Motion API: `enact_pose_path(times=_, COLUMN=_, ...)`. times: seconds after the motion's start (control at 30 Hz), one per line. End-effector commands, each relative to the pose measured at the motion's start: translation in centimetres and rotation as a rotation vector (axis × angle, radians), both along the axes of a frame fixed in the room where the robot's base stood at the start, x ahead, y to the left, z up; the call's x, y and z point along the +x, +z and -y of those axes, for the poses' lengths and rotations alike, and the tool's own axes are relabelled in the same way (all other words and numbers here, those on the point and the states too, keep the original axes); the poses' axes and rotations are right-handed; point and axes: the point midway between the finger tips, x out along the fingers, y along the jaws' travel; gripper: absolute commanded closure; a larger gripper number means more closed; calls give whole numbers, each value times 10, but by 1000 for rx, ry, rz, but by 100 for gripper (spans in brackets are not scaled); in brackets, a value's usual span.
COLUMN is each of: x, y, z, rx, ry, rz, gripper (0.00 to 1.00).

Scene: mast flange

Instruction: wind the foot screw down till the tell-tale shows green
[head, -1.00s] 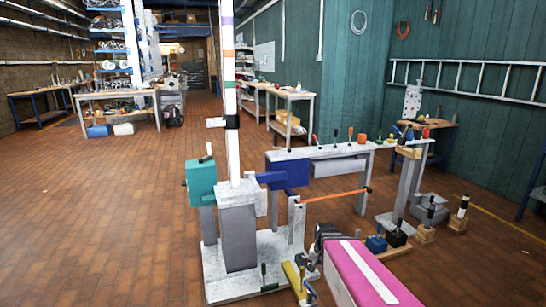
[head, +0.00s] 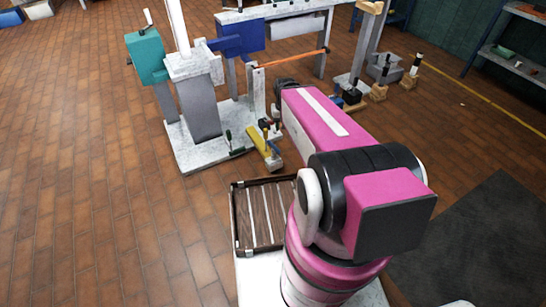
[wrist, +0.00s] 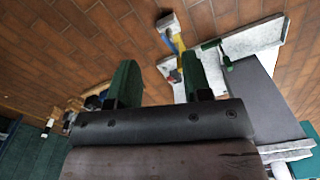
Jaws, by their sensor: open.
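The mast (head: 178,25) rises from a grey pedestal (head: 200,108) on a pale base plate (head: 190,154); its top is cut off. A dark-green-handled piece (head: 232,143) is at the plate's near edge, and shows in the wrist view (wrist: 223,56). A yellow piece with a grey end (head: 262,146) lies beside it, also in the wrist view (wrist: 174,38). I cannot tell which part is the foot screw, and I cannot make out the tell-tale.
A teal box (head: 146,57) and a blue box (head: 237,36) flank the mast. An orange bar (head: 290,58) runs rightward from an upright (head: 257,92). Wooden-footed posts (head: 378,90) and a grey bin (head: 384,66) stand to the right. The brick floor at left is clear.

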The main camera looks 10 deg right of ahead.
Motion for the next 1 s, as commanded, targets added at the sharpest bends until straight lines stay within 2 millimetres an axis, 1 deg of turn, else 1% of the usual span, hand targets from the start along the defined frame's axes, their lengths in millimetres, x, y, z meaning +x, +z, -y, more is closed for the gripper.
enact_pose_path(times=0.07, x=3, y=-2, z=0, rx=0, ry=3, rz=0, gripper=55)
enact_pose_path(times=0.13, x=13, y=-10, z=0, rx=0, ry=17, rz=-1, gripper=55)
enact_pose_path(times=0.17, x=20, y=-16, z=0, rx=0, ry=27, rz=-2, gripper=55)
enact_pose_path(times=0.27, x=56, y=-48, z=0, rx=-1, ry=88, rz=-4, gripper=55)
enact_pose_path(times=0.3, x=73, y=-66, z=0, rx=-1, ry=121, rz=-6, gripper=55)
enact_pose_path(times=0.37, x=101, y=-96, z=0, rx=0, ry=177, rz=-7, gripper=55)
enact_pose_path(times=0.4, x=118, y=-118, z=0, rx=0, ry=216, rz=-7, gripper=55)
enact_pose_path(times=0.47, x=141, y=-150, z=0, rx=-1, ry=274, rz=-8, gripper=55)
enact_pose_path(times=0.5, x=155, y=-171, z=0, rx=-1, ry=310, rz=-8, gripper=55)
enact_pose_path(times=0.57, x=173, y=-200, z=0, rx=-1, ry=361, rz=-8, gripper=55)
enact_pose_path(times=0.6, x=183, y=-219, z=0, rx=0, ry=393, rz=-9, gripper=55)
enact_pose_path(times=0.7, x=201, y=-255, z=0, rx=-1, ry=456, rz=-8, gripper=55)
enact_pose_path(times=0.8, x=211, y=-278, z=0, rx=-1, ry=496, rz=-7, gripper=55)
enact_pose_path(times=0.9, x=214, y=-288, z=0, rx=-1, ry=516, rz=-7, gripper=55)
enact_pose_path(times=1.0, x=213, y=-292, z=0, rx=-1, ry=521, rz=-6, gripper=55)
